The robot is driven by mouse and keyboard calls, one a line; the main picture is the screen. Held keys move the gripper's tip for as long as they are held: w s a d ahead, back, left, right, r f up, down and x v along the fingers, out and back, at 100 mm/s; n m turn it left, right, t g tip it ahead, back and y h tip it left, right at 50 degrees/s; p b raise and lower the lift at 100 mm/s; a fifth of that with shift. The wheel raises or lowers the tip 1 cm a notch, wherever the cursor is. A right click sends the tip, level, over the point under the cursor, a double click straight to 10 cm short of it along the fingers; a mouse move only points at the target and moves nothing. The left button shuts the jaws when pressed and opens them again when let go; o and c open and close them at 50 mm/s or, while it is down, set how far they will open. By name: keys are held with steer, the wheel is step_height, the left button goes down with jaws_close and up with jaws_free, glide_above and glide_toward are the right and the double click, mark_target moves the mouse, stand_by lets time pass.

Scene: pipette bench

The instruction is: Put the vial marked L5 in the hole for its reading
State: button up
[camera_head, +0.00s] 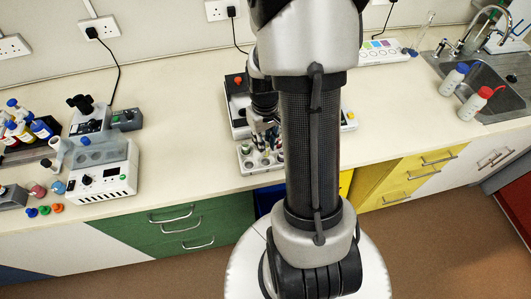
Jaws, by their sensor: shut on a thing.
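My gripper (264,130) points down over a small pale rack (246,168) near the front edge of the bench, partly hidden by my arm. It is shut on what looks like a small vial (258,142), low over or in the rack; I cannot tell whether its base touches. Several small vials or holes show in the rack. No marking such as L5 is readable, and neither is any reading. The right side of the rack is hidden behind my arm.
A device with a red knob (238,80) stands just behind the rack. Bare bench lies left of the rack.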

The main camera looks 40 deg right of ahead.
steer(key=shift+f+b, duration=0.55)
steer(key=shift+f, duration=2)
steer(key=shift+f+b, duration=0.3)
steer(key=shift+f, duration=0.05)
steer(key=o, duration=0.9)
steer(key=shift+o, duration=0.2)
steer(key=shift+r, duration=0.1)
step_height(320, 180, up, 11)
steer(key=p, duration=0.3)
steer(key=a+r+n+t, duration=0.1)
steer(key=a+r+t, duration=0.1)
steer(key=a+r, duration=0.9)
steer(key=s+a+r+n+t, duration=0.1)
steer(key=s+a+r+t, duration=0.1)
steer(key=s+a+r, duration=0.6)
steer(key=shift+s+a+r+n+t, duration=0.3)
steer(key=shift+s+a+r+n, duration=0.1)
steer(key=shift+s+a, duration=0.3)
